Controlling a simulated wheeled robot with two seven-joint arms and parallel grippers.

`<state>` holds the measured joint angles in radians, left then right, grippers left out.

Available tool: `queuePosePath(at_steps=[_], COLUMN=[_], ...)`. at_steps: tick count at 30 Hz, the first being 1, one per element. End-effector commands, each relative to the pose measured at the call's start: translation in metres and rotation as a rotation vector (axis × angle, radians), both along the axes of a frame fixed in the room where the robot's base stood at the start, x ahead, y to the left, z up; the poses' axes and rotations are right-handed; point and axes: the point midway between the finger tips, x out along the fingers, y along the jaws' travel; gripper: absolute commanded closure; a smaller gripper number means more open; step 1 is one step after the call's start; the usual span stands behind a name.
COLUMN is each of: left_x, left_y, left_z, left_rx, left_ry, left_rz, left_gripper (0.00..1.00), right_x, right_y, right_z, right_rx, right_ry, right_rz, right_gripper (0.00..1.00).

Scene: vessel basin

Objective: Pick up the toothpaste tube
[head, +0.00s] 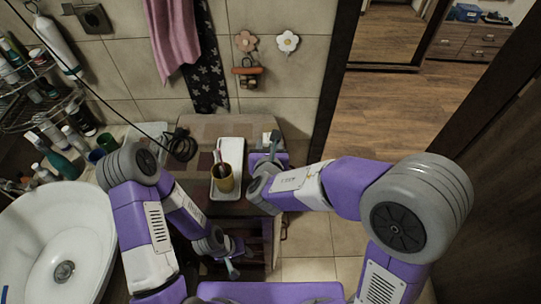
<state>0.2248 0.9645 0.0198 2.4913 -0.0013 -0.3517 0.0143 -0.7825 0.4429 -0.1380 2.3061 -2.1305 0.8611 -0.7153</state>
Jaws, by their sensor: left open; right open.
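I cannot clearly make out a toothpaste tube. A small pale item (266,136) shows at the fingers of my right gripper (271,150), partly hidden by them; I cannot tell whether it is the tube. My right gripper is open over the brown patterned cabinet top, just right of the white tray. A yellow-brown cup (223,184) stands on the tray with slim items, perhaps toothbrushes, upright in it. My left gripper (233,259) is open and empty, low in front of the cabinet, well below the cup.
The white tray (231,148) lies on the cabinet top (199,126). A black coiled cable (180,147) lies left of it. A white basin (35,243) fills the lower left, with bottles (60,163) and a wire rack behind. A doorway opens at right.

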Motion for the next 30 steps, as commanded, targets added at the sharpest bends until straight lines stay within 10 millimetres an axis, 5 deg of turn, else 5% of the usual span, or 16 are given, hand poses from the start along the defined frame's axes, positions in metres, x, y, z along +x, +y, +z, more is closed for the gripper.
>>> queuePosePath(at_steps=[9, 18, 26, 30], left_x=[0.0, 0.0, 0.0, 0.0], left_y=[0.0, 0.0, 0.0, 0.0], left_z=[-0.003, -0.003, -0.003, -0.003], left_rx=[0.0, 0.0, 0.0, 0.0], left_ry=[-0.001, -0.001, -0.001, -0.001], left_rz=[0.0, 0.0, 0.0, 0.0], left_gripper=[0.59, 0.59, 0.59, 0.59], right_x=[0.038, 0.042, 0.042, 0.042], right_y=[-0.004, -0.004, -0.004, -0.004], right_z=[-0.022, -0.023, -0.023, -0.023], right_rx=[0.0, 0.001, 0.001, 0.001], right_ry=[0.002, 0.002, 0.002, 0.002], right_rz=[-0.001, -0.002, -0.002, -0.002], right_gripper=[0.59, 0.59, 0.99, 1.0])
